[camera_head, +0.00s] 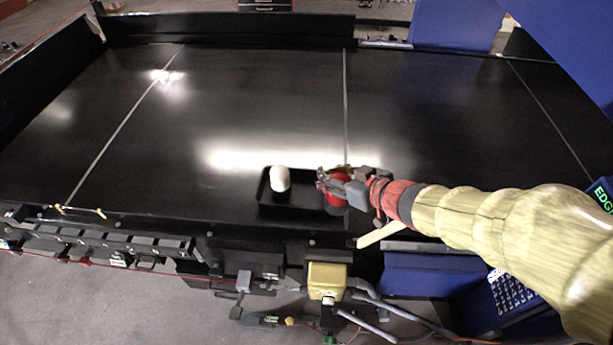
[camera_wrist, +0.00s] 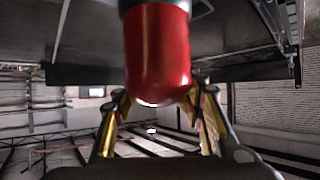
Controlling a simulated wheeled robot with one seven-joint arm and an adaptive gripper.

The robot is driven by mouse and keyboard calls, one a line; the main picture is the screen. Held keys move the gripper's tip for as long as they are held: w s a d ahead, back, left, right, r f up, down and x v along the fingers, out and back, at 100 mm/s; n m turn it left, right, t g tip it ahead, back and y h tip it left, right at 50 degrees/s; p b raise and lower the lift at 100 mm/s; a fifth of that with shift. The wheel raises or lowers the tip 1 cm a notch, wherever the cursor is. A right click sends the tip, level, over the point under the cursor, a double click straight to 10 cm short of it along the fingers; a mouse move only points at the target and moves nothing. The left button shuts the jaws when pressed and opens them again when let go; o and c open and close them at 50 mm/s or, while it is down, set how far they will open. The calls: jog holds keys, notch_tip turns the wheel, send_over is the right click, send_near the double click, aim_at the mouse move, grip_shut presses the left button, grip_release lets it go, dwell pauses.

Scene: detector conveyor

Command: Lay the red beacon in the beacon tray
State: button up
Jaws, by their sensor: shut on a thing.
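The red beacon (camera_wrist: 157,58) is a red cylinder with a rounded end and a dark base, large in the wrist view. My gripper (camera_wrist: 160,96) is shut on it, with a gold finger on each side of the rounded end. In the head view the beacon (camera_head: 337,203) shows partly behind my gripper (camera_head: 326,182), over the right end of the black beacon tray (camera_head: 301,199). I cannot tell whether the beacon touches the tray. A white beacon-like object (camera_head: 280,178) stands in the tray's left part.
The tray is at the near edge of a wide, glossy black conveyor (camera_head: 230,110), whose surface is otherwise clear. A yellow box (camera_head: 326,280) with cables is below the near edge. Blue panels (camera_head: 455,25) stand at the far right.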

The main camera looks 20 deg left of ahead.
jog(key=w+a+f, duration=0.3)
jog(key=f, duration=0.1)
jog(key=w+a+f+p, duration=0.1)
jog(key=w+a+f, duration=0.1)
jog(key=w+f, duration=0.2)
jog(key=w+a+f, duration=0.3)
jog(key=w+f, duration=0.1)
jog(key=f, duration=0.1)
jog(key=shift+a, duration=0.3)
jog(key=shift+f, duration=0.2)
jog(key=o, duration=1.5)
jog(key=shift+r, duration=0.1)
